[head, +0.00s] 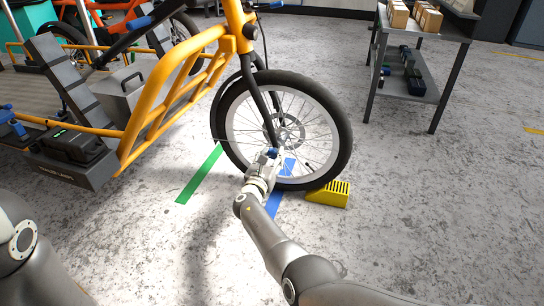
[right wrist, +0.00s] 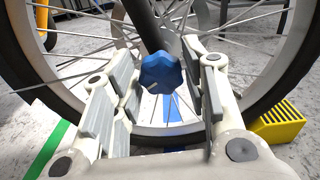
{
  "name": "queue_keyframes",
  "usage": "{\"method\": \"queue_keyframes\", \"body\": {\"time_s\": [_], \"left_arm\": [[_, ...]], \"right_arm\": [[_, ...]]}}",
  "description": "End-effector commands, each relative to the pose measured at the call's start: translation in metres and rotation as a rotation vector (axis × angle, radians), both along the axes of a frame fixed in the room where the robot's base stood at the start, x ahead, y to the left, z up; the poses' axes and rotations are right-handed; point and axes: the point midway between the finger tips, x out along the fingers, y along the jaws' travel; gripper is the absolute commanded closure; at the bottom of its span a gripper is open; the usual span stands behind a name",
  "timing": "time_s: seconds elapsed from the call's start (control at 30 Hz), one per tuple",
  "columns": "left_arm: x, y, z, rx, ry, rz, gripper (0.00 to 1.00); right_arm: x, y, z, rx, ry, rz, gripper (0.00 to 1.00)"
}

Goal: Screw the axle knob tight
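The blue lobed axle knob (right wrist: 162,72) sits at the hub end of the front wheel, below the dark fork leg (right wrist: 148,25). In the head view the knob (head: 272,153) shows as a small blue spot at my right gripper's tip. My right gripper (right wrist: 163,85) is open, with its grey pads on both sides of the knob. The knob lies between or just beyond the fingertips; I cannot tell whether a pad touches it. The front wheel (head: 340,125) belongs to the yellow cargo bike (head: 150,105) and stands upright. My left gripper is out of view.
A yellow wheel chock (head: 330,195) sits against the tyre at right; it also shows in the right wrist view (right wrist: 275,125). Green tape (head: 200,175) and blue tape (head: 273,205) mark the floor. A grey cart (head: 425,37) with boxes stands behind. Floor at right is clear.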

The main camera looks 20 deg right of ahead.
Motion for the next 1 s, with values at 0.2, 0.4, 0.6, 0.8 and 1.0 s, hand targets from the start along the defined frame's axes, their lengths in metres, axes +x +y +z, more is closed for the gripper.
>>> {"method": "queue_keyframes", "body": {"time_s": [0.2,0.4,0.6,0.8,1.0], "left_arm": [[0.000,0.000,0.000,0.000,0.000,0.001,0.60],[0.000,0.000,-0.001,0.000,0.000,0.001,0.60],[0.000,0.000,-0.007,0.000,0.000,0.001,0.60],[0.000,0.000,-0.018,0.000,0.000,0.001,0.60],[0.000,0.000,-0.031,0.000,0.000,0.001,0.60]], "right_arm": [[0.000,0.000,0.000,0.000,0.000,0.000,0.91],[0.000,0.000,0.000,0.011,-0.009,0.001,0.91],[0.000,0.000,-0.001,0.069,-0.049,0.001,0.91],[0.000,-0.001,-0.002,0.187,-0.129,0.001,0.91],[0.000,-0.001,-0.003,0.342,-0.234,0.002,0.91]]}}
